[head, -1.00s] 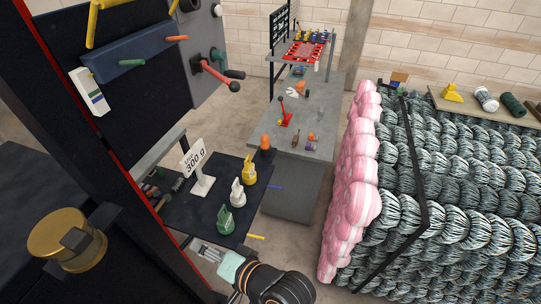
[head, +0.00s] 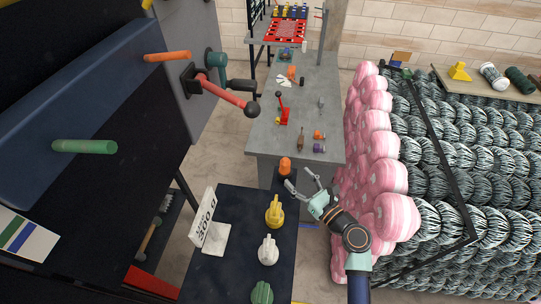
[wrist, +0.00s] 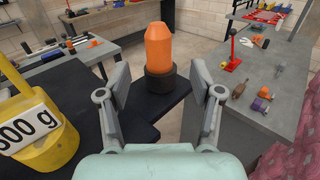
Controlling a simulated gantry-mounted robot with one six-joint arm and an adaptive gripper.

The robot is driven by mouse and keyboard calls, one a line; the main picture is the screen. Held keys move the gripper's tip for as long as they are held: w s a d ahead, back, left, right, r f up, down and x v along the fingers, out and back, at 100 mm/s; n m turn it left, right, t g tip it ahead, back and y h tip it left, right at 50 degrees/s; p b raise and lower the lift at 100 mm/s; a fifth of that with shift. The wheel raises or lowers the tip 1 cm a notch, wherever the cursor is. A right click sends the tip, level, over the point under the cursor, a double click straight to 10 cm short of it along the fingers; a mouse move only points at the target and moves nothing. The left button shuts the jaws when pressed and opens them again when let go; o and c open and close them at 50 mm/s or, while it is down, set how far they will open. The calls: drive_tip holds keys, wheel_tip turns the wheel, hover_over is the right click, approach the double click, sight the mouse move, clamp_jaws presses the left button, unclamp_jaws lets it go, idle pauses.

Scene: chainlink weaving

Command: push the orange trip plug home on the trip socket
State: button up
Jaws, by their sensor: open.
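The orange trip plug (head: 285,165) stands upright on a dark round base, which looks like the trip socket (head: 286,175), at the far right corner of the black table. In the wrist view the plug (wrist: 158,48) is centred above the dark socket (wrist: 160,83). Whether the plug is fully seated cannot be told. My gripper (head: 298,178) is open and empty, just right of and nearer than the plug. Its two fingers (wrist: 160,73) point toward the plug, one on each side in the wrist view, with no contact visible.
A grey bench (head: 265,138) lies behind. Pink rolls (head: 380,175) and stacked wire coils (head: 440,210) stand at the right.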

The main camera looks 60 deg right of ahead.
sight(288, 170)
drive_tip(key=shift+a, duration=0.1)
drive_tip(key=x, duration=0.7)
drive_tip(key=shift+f, duration=0.2)
clamp_jaws()
